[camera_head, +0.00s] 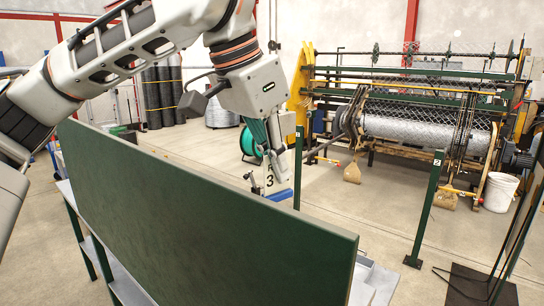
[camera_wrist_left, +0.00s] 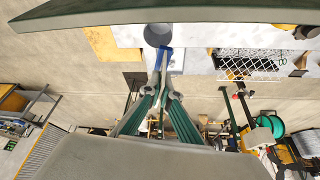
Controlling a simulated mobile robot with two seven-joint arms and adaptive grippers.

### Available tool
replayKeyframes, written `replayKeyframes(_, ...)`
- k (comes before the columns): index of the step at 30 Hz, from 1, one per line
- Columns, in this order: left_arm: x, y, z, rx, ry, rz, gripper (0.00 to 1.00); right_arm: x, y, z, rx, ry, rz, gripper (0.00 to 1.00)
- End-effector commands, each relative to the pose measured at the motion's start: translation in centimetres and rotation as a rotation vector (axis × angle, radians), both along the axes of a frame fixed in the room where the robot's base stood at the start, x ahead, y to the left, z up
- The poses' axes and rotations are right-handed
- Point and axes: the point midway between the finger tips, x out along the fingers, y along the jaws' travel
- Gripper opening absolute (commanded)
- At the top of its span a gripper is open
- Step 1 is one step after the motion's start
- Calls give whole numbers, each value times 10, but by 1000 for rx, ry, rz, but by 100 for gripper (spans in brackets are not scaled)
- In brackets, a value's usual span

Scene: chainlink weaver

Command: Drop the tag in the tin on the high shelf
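My left gripper (camera_head: 276,165) hangs beyond the dark green board, fingers pointing down. It also shows in the left wrist view (camera_wrist_left: 163,84), its fingertips close together around a blue part. This looks like the tag (camera_head: 279,195), with a white face marked 3 and a blue lower part; the tag's blue part shows in the wrist view (camera_wrist_left: 163,60). A round grey tin (camera_wrist_left: 158,34) stands on a pale surface, just above the tag in the wrist picture. The tin is hidden behind the board in the head view. My right gripper is not in view.
The tall dark green board (camera_head: 200,220) stands in front of pale shelving and hides most of it. In the wrist view, mesh (camera_wrist_left: 248,64) lies right of the tin. A green post (camera_head: 298,168) stands close right of the gripper. A weaving machine (camera_head: 425,125) stands behind.

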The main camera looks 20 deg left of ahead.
Motion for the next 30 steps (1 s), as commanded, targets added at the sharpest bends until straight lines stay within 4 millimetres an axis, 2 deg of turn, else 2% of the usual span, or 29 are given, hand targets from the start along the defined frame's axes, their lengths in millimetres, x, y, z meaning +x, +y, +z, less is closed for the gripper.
replayKeyframes(5,-1,-1,-9,-1,3,-5,0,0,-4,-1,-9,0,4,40)
replayKeyframes(18,-1,-1,-53,-1,0,-4,0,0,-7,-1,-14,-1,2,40)
replayKeyframes(30,-1,-1,-60,-2,0,-2,0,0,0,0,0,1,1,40)
